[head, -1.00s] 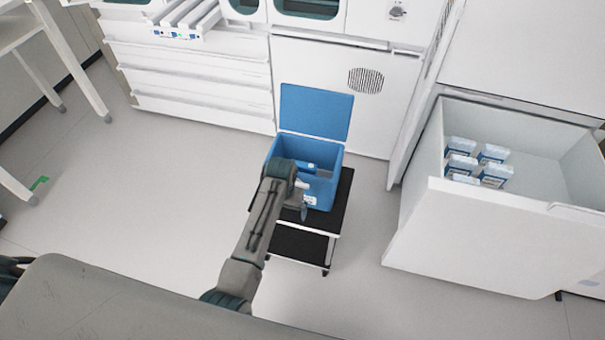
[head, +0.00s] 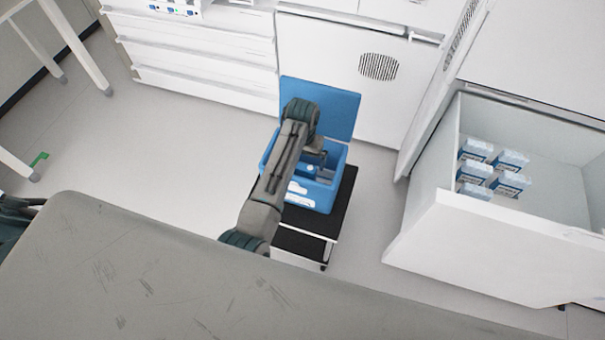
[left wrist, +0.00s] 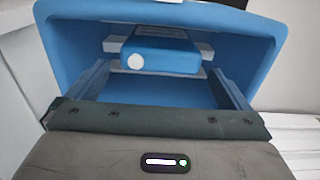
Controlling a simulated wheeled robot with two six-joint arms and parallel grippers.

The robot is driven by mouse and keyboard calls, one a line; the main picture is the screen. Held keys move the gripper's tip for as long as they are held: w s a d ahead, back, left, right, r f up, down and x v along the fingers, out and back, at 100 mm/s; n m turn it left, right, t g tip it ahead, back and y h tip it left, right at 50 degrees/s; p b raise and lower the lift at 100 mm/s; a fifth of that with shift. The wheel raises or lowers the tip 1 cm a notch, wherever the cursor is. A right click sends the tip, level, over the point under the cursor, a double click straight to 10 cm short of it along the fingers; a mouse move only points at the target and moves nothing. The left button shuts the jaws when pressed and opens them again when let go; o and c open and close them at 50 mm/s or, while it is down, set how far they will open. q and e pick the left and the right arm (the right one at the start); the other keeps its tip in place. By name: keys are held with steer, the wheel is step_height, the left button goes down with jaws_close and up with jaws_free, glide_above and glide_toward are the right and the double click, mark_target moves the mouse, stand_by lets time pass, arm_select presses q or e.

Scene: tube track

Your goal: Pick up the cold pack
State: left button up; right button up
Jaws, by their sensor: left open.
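A blue box (head: 318,198) with its lid (head: 340,108) raised stands on a small cart. In the left wrist view, a flat blue pack (left wrist: 170,52) with a white round mark, likely the cold pack, lies inside the box across pale grey pieces. My left gripper (head: 314,157) is over the box opening. It also shows in the left wrist view (left wrist: 160,70), its two fingers apart on either side of the pack, with nothing held. Whether the fingers touch the pack cannot be told. In the head view, my arm hides much of the box interior. My right gripper is not in view.
The cart's black top (head: 345,190) extends right of the box. An open white drawer (head: 430,225) at the right holds several blue-and-white cartons (head: 508,160). White cabinets (head: 335,45) stand close behind the lid. The floor (head: 170,150) left of the cart is clear.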

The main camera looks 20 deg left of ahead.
mark_target(301, 172)
arm_select(q)
steer(key=shift+s+f+p, duration=0.15)
steer(key=shift+f+p, duration=0.05)
steer(key=shift+f, duration=1.55)
steer(key=shift+s+f+p, duration=0.15)
steer(key=shift+f, duration=1.6)
steer(key=c, duration=0.9)
step_height(301, 172, up, 10)
steer(key=shift+r, duration=0.1)
